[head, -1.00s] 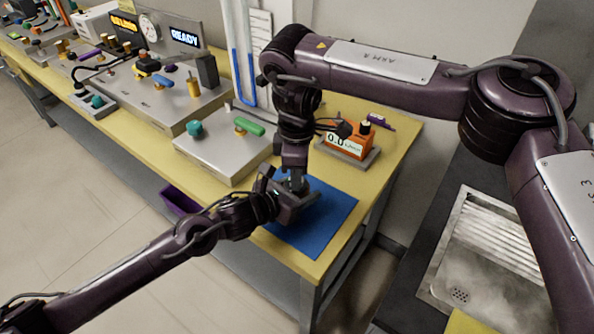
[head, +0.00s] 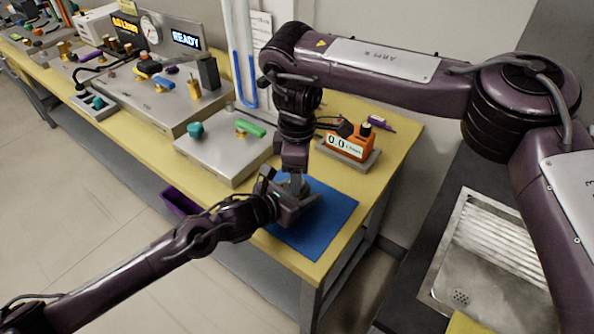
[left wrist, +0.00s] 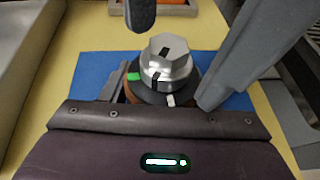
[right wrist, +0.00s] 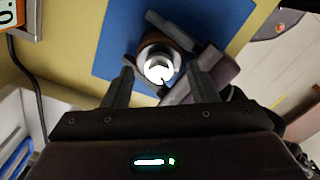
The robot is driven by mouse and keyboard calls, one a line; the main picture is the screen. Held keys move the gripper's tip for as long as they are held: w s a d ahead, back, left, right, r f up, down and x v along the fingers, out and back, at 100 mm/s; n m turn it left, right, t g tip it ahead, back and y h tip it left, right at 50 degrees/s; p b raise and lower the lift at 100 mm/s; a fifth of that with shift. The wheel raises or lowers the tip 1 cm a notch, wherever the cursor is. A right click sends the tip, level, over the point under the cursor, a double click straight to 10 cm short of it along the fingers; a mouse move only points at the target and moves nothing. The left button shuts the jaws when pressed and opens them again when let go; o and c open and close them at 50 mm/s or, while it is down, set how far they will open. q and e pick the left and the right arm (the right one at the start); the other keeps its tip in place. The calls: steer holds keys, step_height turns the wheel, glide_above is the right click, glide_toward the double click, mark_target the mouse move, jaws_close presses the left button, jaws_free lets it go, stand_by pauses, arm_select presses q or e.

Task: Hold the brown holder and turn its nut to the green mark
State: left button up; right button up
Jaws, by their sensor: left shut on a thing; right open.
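The brown holder (left wrist: 132,97) stands on the blue mat, with a silver hex nut (left wrist: 168,55) on top; the nut also shows in the right wrist view (right wrist: 160,66). A green mark (left wrist: 133,76) is on the dark ring at the nut's left, and a white mark (left wrist: 170,100) at its front. A black line (left wrist: 155,77) on the nut lies between them, apart from the green mark. My left gripper (head: 288,203) is shut on the holder's body. My right gripper (right wrist: 162,88) is open, pointing down above the nut, its fingers apart on either side.
The blue mat (head: 325,215) lies at the bench's near end. An orange meter (head: 347,143) stands behind it, and a grey plate with green and teal knobs (head: 222,155) is to the left. A sink (head: 480,260) is at the right.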

step_height(320, 180, up, 8)
steer(key=shift+w+f, duration=0.1)
steer(key=shift+f, duration=0.1)
stand_by(0.3)
step_height(320, 180, down, 9)
steer(key=n, duration=1.5)
steer(key=shift+r, duration=0.1)
